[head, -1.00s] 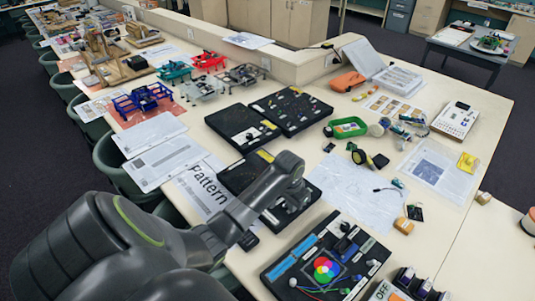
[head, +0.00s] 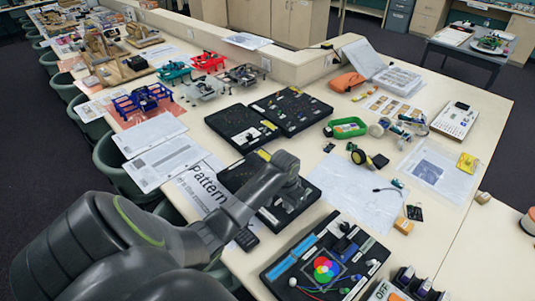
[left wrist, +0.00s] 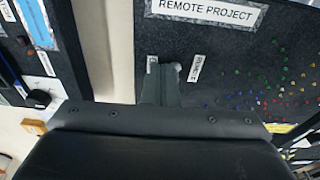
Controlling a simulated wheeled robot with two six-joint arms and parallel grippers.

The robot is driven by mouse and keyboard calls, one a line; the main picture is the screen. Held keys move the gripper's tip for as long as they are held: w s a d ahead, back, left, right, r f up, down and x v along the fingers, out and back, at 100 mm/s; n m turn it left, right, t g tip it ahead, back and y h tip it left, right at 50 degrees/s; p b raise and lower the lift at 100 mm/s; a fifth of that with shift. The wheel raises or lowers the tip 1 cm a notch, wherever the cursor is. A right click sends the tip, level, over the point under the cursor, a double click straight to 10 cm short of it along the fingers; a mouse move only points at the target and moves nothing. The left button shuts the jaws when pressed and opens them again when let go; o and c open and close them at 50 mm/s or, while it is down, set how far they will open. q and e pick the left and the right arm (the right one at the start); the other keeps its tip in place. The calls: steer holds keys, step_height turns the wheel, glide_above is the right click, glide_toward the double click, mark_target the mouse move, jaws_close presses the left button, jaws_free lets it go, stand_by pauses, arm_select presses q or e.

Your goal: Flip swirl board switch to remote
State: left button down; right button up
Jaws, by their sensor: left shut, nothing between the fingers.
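The black board under my left gripper carries a swirl of small coloured dots and shows in the left wrist view (left wrist: 262,80) and the head view (head: 312,196). It bears a white "REMOTE PROJECT" label (left wrist: 208,12). A small pale switch knob (left wrist: 177,68) stands between two small labels; the right label (left wrist: 196,68) is hard to read. My left gripper (left wrist: 160,76) is shut and empty, its tips low at the board, right beside the knob. I cannot tell if they touch. In the head view my left gripper (head: 291,200) hides part of the board. My right gripper is out of view.
Another black board with a colour wheel (head: 326,268) lies nearer, at the bottom. A "Pattern" sheet (head: 200,188) lies left of my gripper. Two more black boards (head: 290,108) lie behind. A white sheet (head: 355,188) lies to the right.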

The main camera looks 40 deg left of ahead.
arm_select(q)
steer(key=shift+a, duration=0.2)
step_height(320, 180, up, 3)
steer(key=shift+d+f+p, duration=0.1)
steer(key=shift+f+p, duration=0.1)
steer(key=shift+p, duration=0.85)
steer(key=shift+r, duration=0.25)
steer(key=shift+d+r, duration=0.15)
steer(key=shift+r, duration=0.85)
steer(key=shift+d+r, duration=0.1)
steer(key=shift+r, duration=0.85)
